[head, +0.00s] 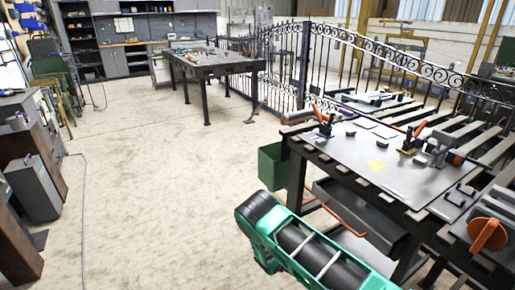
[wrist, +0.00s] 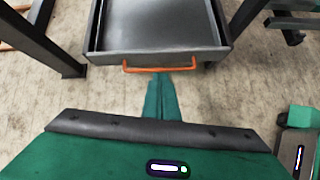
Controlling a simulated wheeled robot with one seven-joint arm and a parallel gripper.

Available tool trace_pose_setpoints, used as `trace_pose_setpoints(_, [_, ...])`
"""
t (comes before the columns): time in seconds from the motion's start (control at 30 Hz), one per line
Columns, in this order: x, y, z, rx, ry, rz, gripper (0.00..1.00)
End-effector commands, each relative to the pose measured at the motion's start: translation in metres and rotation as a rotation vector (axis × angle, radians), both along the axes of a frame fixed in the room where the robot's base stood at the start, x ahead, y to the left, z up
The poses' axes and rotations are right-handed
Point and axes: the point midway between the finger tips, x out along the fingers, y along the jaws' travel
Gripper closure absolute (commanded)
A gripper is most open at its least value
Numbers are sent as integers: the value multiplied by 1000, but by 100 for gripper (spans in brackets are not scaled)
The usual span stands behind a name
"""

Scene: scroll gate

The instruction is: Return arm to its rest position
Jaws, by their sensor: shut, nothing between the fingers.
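My gripper (wrist: 160,78) shows in the wrist view. The fingertips point toward the orange handle of a grey drawer (wrist: 160,30) and lie just below the handle in the picture. I cannot tell the gap in depth. In the head view, part of my green arm (head: 328,255) reaches in at the bottom, in front of the work table (head: 350,160). My gripper is outside the head view.
The grey drawer (head: 362,218) sits under the table, near a green bin (head: 272,166). Orange-handled clamps (head: 326,115) stand on the table top. An ornate metal gate (head: 345,50) stands behind. Grey and brown boxes (head: 35,185) are at left. The floor between is open.

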Motion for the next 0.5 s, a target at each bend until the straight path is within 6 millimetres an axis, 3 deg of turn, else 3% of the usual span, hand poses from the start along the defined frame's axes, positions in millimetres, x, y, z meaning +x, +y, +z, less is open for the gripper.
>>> trace_pose_setpoints(0.03, [6,1,20,33,-23,-49,100])
trace_pose_setpoints(0.5, [18,3,178,327,-194,-487,100])
